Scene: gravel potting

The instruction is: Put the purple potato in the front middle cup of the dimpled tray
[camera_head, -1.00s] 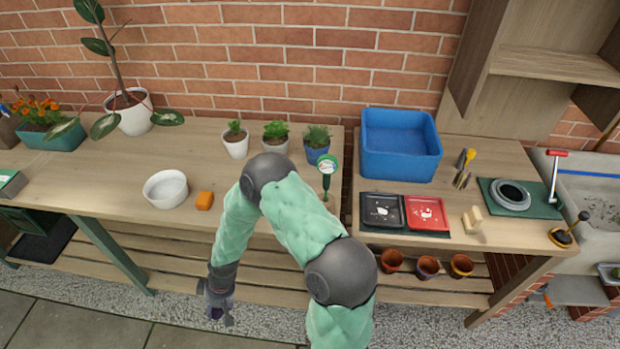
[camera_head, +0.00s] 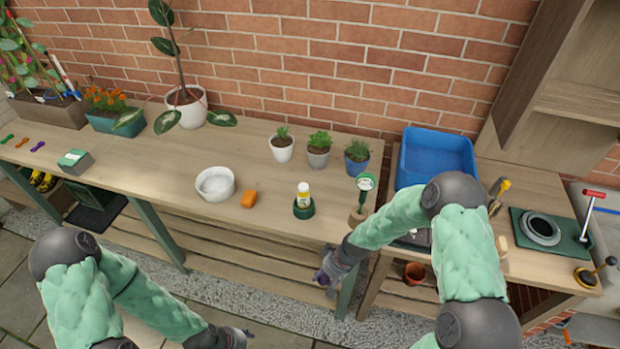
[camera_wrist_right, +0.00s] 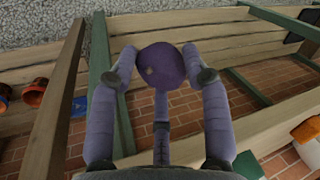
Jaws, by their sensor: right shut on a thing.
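The purple potato (camera_wrist_right: 160,66) is round and dark purple with a pale spot, held between the two fingers of my right gripper (camera_wrist_right: 162,72) in the right wrist view. In the head view my right gripper (camera_head: 326,277) is low in front of the bench's front edge, near the gap between the two benches. The potato cannot be made out there. My left gripper (camera_head: 240,338) is at the bottom of the head view, short of the bench, and its fingers are too unclear to read. I cannot make out a dimpled tray in any view.
A blue tub (camera_head: 436,158) stands on the right bench. My right arm covers part of that bench.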

